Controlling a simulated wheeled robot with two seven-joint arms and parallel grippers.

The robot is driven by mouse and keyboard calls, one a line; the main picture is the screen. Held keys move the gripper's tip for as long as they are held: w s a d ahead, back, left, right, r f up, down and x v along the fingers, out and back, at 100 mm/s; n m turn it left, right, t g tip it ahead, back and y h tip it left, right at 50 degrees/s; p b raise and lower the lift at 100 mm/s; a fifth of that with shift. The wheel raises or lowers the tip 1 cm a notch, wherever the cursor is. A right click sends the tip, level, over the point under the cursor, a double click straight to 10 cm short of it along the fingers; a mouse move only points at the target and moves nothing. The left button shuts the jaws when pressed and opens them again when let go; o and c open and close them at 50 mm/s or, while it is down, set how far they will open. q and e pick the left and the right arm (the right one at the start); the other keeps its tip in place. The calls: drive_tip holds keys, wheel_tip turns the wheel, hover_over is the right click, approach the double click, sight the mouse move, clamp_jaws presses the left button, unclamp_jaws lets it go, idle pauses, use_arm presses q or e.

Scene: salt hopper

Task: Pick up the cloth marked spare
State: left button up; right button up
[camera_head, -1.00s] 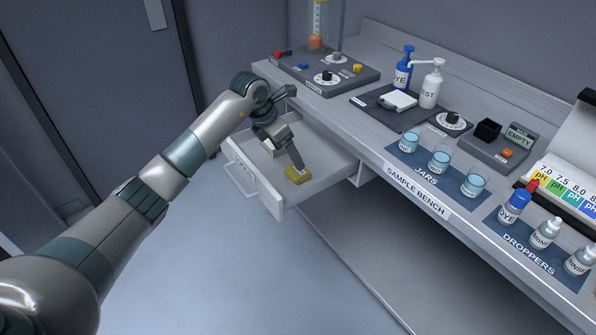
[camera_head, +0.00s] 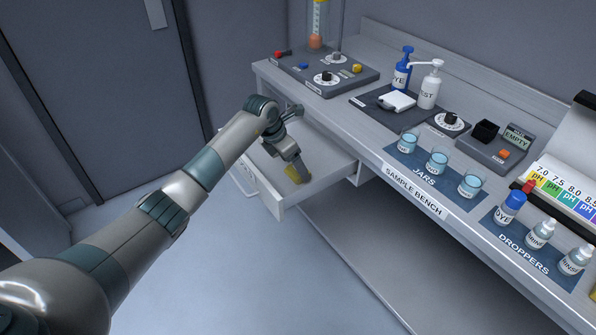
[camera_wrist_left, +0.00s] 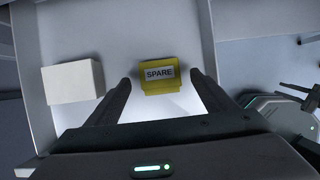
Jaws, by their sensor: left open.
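The yellow cloth marked SPARE (camera_wrist_left: 159,84) lies folded in the open drawer (camera_head: 268,180). In the head view the cloth (camera_head: 291,174) is partly hidden by my left gripper (camera_head: 300,172). In the left wrist view my left gripper (camera_wrist_left: 159,82) is open, with one finger to the left of the cloth and one to the right. The cloth sits in line with the gap between the fingertips and has visible clearance at both sides. How far the tips are above the drawer floor is hard to tell.
A white block (camera_wrist_left: 73,82) lies in the drawer left of the cloth. The drawer walls are close around the gripper. The sample bench (camera_head: 412,189) stands right of the drawer, holding jars (camera_head: 437,163), droppers (camera_head: 540,234) and pump bottles (camera_head: 429,88).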

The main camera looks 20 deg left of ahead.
use_arm(q)
drive_tip(key=shift+x, duration=1.2)
drive_tip(key=c, duration=1.1)
